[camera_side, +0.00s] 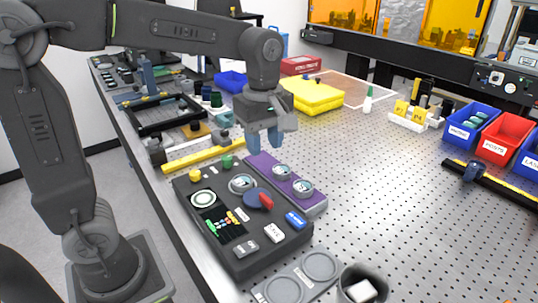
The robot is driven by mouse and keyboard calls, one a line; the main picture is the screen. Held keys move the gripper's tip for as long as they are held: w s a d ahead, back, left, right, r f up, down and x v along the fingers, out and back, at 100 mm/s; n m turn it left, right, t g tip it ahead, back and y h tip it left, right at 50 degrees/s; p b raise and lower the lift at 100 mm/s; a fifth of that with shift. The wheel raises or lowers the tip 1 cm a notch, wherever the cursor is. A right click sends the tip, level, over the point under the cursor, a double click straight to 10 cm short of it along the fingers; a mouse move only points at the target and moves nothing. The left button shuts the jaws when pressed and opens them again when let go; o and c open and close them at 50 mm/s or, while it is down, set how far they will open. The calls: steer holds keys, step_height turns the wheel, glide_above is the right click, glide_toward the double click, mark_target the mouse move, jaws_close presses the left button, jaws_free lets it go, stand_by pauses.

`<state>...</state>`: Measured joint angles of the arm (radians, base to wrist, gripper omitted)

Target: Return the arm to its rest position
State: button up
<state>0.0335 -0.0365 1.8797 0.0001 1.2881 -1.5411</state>
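My gripper (264,138) hangs pointing down from my wrist, above the back edge of a black instrument box and near a purple tray. Its two blue-grey fingers appear apart with a gap between them, and I see nothing held there. The black instrument box (262,262) carries a yellow knob (195,175), a green knob (227,161), a red lever (266,201) and round dials. The purple tray (262,164) beside it holds round discs (303,188).
A grey plate (300,278) with round recesses and a dark cup (362,286) stand at the front. Blue (470,124) and red (503,137) bins stand at right. Yellow cases (312,95) lie behind my gripper. The perforated table (400,190) is clear right of centre.

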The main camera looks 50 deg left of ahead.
steer(key=s+a+f+m+t, duration=0.1)
steer(key=s+m+t, duration=0.4)
steer(key=s+m, duration=0.8)
steer(key=m, duration=0.4)
steer(key=shift+f, duration=0.4)
